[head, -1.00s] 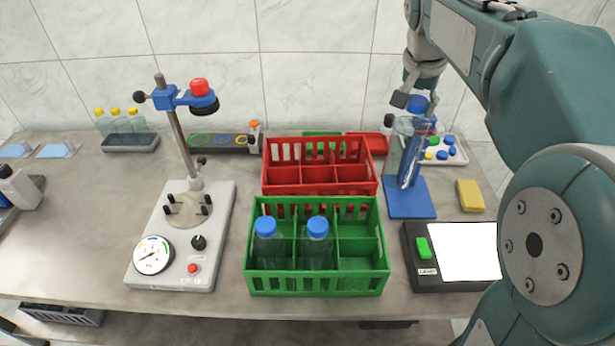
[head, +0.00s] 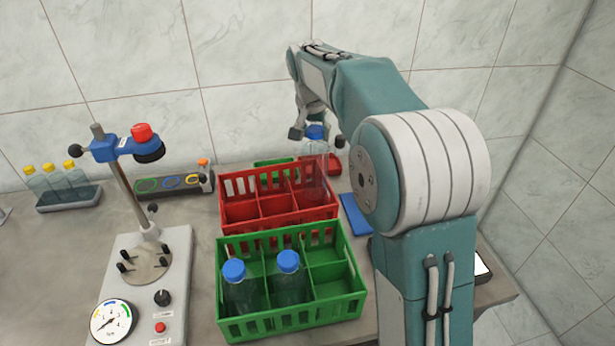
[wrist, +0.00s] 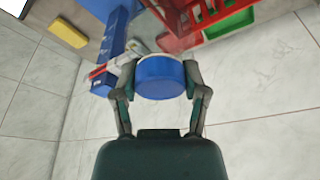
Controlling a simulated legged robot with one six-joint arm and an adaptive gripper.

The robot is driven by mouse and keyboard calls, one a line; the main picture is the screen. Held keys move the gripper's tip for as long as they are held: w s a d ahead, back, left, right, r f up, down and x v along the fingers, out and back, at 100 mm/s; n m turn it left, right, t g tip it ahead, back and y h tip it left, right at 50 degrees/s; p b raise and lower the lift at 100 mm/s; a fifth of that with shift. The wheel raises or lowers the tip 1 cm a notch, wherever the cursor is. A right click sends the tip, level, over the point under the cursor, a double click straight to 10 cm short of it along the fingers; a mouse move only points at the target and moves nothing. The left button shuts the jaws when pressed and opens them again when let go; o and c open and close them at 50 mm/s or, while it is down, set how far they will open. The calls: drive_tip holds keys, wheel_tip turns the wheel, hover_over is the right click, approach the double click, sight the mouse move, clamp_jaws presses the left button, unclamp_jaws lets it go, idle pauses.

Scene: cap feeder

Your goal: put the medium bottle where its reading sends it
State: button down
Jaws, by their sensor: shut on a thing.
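The held bottle is clear with a blue cap (head: 315,132); its body (head: 312,172) overlaps the red crate's right end in the head view. My gripper (wrist: 160,80) is shut on the cap, which also shows between both fingers in the wrist view (wrist: 160,76). The bottle hangs roughly upright; its height over the crate is hard to tell. The red crate (head: 250,222) has no bottle visible standing in it. The green crate (head: 290,322) in front holds two blue-capped bottles (head: 289,262). The round gauge (head: 112,321) stands at the front left; its reading is too small to trust.
A capping stand (head: 125,190) with a red-topped head is at the left. Yellow-capped bottles (head: 50,180) stand in a rack at the back left. A tray with coloured rings (head: 168,185) lies behind. A blue stand (head: 355,214) is partly hidden by my arm.

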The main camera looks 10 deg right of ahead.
sight(311, 148)
wheel_tip(311, 148, down, 11)
drive_tip(key=shift+f, duration=0.1)
idle(0.3)
drive_tip(key=shift+f, duration=0.1)
drive_tip(key=shift+c, duration=0.6)
unclamp_jaws()
drive_tip(key=v, duration=1.2)
drive_tip(key=s+d+n+t+y, duration=0.1)
drive_tip(key=s+n, duration=0.5)
drive_tip(key=s, duration=2.6)
drive_tip(key=shift+s+d+f+t+y, duration=0.15)
drive_tip(key=shift+d+f+t+y, duration=0.15)
drive_tip(key=shift+t, duration=0.6)
